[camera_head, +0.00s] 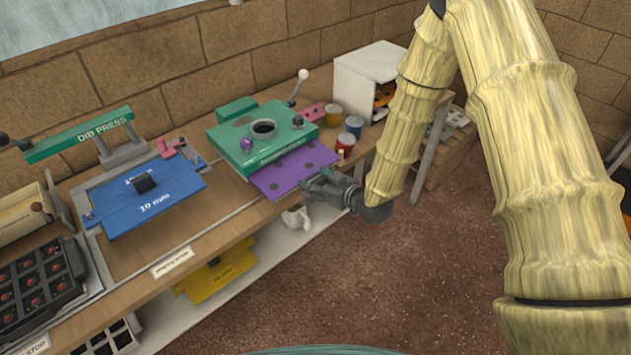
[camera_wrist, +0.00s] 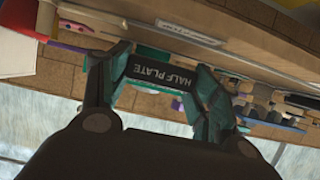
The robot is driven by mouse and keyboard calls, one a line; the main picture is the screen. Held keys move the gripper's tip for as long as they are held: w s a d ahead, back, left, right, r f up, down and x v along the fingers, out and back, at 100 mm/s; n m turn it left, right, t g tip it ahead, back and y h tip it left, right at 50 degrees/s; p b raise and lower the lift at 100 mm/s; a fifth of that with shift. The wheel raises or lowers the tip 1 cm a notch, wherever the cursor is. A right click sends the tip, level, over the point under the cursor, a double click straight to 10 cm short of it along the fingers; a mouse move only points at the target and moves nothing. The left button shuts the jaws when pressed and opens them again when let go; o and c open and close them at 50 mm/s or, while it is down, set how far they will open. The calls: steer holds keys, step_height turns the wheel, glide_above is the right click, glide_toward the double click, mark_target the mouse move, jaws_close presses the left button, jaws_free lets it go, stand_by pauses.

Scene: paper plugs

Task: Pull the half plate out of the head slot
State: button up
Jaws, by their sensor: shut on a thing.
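The half plate (camera_head: 290,168) is a flat purple plate with dark round spots. It sticks out from under the green press head (camera_head: 263,132) towards the table's front edge; its back part is hidden under the head. My gripper (camera_head: 322,184) is at the plate's front right corner. In the wrist view my gripper (camera_wrist: 158,76) has its teal fingers shut on a dark block reading HALF PLATE (camera_wrist: 160,74), seen upside down. I cannot tell how deep the plate sits in the slot.
A blue plate (camera_head: 150,197) marked 10 mm lies on the bench to the left, by the green DIB PRESS lever (camera_head: 80,138). Small pots (camera_head: 345,146) and a white box (camera_head: 368,78) stand behind my gripper. A yellow plate (camera_head: 218,273) lies on the lower shelf. The floor in front is clear.

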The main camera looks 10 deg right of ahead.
steer(key=s+d, duration=0.6)
steer(key=s, duration=0.2)
stand_by(4.1)
steer(key=shift+s+d, duration=0.45)
steer(key=shift+s, duration=0.2)
steer(key=shift+s+d, duration=0.4)
steer(key=shift+s, duration=0.2)
steer(key=shift+a, duration=0.15)
